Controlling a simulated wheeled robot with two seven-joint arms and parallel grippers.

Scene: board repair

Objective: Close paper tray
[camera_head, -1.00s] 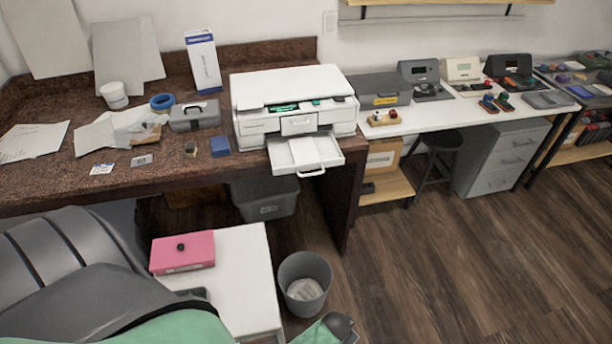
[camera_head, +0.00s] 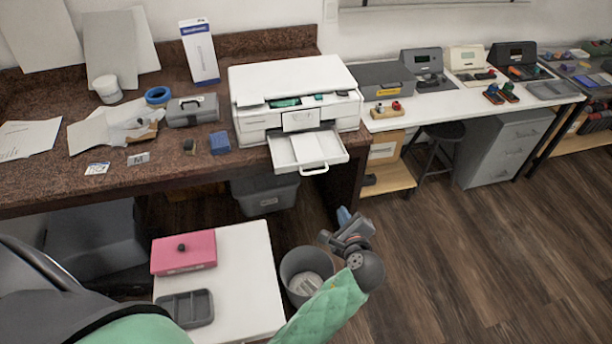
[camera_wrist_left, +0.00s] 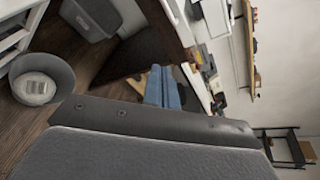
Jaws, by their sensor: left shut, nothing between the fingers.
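The white printer (camera_head: 292,82) stands on the brown counter. Its paper tray (camera_head: 333,152) is pulled out at the front and juts past the counter edge, with a handle (camera_head: 314,171) on its front. My left gripper (camera_head: 343,215) is below and in front of the tray, clear of it, above the floor near the waste bin. Its blue fingers are together and empty; they also show in the left wrist view (camera_wrist_left: 162,88). My right gripper is not in view.
A grey waste bin (camera_head: 297,268) stands beside a white cabinet bearing a pink box (camera_head: 184,251) and a grey tray (camera_head: 186,308). A grey tub (camera_head: 265,194) is under the counter. The wooden floor to the right is clear.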

